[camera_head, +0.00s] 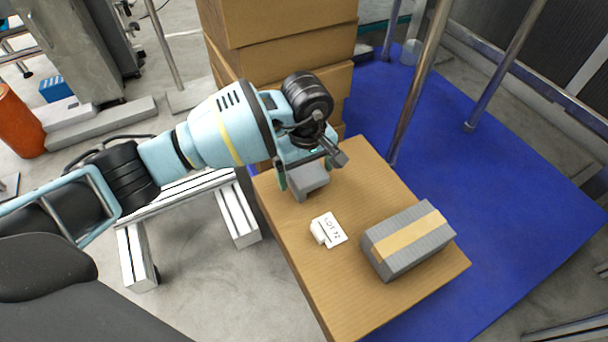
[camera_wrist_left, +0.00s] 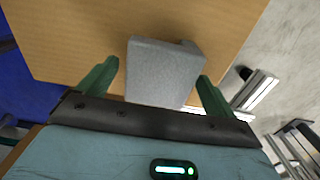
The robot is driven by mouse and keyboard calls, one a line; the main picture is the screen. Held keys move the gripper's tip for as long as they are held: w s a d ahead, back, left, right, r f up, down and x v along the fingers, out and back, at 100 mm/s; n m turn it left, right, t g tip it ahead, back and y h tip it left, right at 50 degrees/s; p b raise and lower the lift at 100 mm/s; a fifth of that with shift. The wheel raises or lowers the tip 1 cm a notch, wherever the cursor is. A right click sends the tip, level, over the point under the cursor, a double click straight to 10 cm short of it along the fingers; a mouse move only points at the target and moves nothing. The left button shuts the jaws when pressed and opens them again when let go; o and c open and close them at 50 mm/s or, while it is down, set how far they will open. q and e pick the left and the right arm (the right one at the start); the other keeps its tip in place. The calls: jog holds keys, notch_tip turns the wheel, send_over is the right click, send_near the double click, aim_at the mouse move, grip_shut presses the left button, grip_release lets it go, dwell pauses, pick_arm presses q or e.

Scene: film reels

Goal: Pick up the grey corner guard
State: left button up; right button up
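The grey corner guard (camera_head: 310,183) is a small angled block on the brown cardboard surface (camera_head: 290,240), near its back left edge. My left gripper (camera_head: 308,172) is right over it, pointing down. In the left wrist view the guard (camera_wrist_left: 165,72) sits between the two green fingers of the left gripper (camera_wrist_left: 158,78). The fingers stand apart, one on each side. A gap shows at the left finger; the right finger is very close to the guard, and I cannot tell whether it touches. My right gripper is not in view.
A white card (camera_head: 328,230) with lettering stands in front of the guard. A grey box with a tan band (camera_head: 408,240) lies to the right. Stacked cardboard boxes (camera_head: 275,45) rise behind the arm. Metal posts (camera_head: 420,80) stand on the blue floor mat (camera_head: 480,190).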

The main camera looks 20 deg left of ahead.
aim_at(304, 172)
pick_arm(q)
jog(key=c, duration=0.9)
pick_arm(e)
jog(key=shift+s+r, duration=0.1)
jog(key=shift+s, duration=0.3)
pick_arm(q)
jog(key=shift+c, duration=0.2)
jog(key=shift+r+p, duration=0.3)
jog(key=shift+r, duration=0.15)
jog(key=r+p, duration=0.1)
jog(key=r, duration=0.2)
jog(key=shift+s+p, duration=0.3)
jog(key=shift+p, duration=0.05)
jog(key=s+a+r+p, duration=0.1)
jog(key=s+p, duration=0.4)
jog(key=s, duration=1)
jog(key=shift+s+a, duration=0.15)
jog(key=shift+a, duration=0.45)
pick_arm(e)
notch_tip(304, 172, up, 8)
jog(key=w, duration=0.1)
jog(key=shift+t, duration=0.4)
